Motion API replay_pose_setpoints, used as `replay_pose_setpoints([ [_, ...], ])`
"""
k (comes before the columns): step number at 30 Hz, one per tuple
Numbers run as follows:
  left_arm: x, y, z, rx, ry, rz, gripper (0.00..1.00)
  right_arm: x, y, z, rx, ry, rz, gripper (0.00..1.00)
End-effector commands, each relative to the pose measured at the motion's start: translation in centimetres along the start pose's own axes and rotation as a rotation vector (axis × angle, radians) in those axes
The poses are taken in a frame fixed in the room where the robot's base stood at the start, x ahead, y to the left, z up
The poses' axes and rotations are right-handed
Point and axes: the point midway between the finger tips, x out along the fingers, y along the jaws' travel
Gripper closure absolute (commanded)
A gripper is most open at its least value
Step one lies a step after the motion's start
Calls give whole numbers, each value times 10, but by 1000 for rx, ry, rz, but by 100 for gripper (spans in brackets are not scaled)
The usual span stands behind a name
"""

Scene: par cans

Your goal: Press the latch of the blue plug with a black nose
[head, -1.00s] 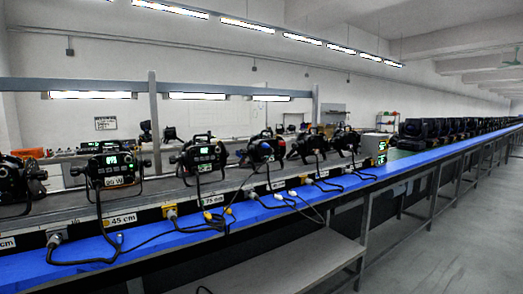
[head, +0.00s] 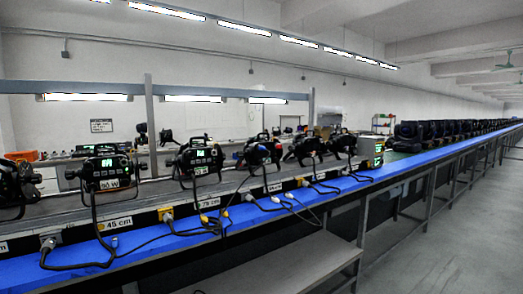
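Several par cans stand in a row on the grey bench, among them one with a green display (head: 107,173) at the left and another (head: 200,158) right of it. Black cables hang from them to a blue strip (head: 190,241) along the bench front. A grey plug or socket (head: 48,243) sits at the left and a yellow one (head: 167,216) near the "45 cm" label (head: 115,224). Small pale plug ends lie farther right. I cannot pick out a blue plug with a black nose or its latch at this size. Neither gripper is in view.
A lower grey shelf (head: 290,263) juts out below the bench at the front. Bench legs (head: 428,198) run off to the right. The grey floor (head: 455,255) at the right is clear. Dark lamps (head: 430,134) line the far bench.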

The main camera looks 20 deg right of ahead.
Motion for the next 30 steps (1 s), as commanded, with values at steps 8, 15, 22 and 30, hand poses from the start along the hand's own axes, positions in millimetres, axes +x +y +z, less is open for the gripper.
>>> replay_pose_setpoints([
  [8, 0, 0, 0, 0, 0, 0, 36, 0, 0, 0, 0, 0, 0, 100],
  [15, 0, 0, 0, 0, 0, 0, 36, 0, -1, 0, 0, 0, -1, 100],
  [22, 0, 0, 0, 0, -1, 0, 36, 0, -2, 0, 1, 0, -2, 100],
  [30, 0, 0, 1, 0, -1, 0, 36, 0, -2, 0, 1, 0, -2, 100],
])
